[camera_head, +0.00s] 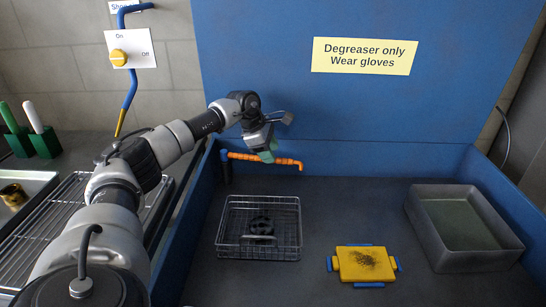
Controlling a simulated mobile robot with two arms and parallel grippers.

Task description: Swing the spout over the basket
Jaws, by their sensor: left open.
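The orange segmented spout (288,161) runs out to the right from a blue post at the back left of the blue basin, and its tip bends down. The wire basket (228,245) sits on the basin floor in front of it, with a dark round part and a light bar inside. The spout tip is behind the basket's far right corner. My left gripper (266,154) is open at the middle of the spout, with its greenish fingertips hiding a bit of it. I cannot tell whether they touch it. My right gripper is not in view.
A yellow tray (345,263) with dark grit lies right of the basket. A grey metal pan (477,262) stands at the far right. A white panel with a yellow On/Off knob (118,57) is on the wall. The basin's left wall runs beneath my left arm.

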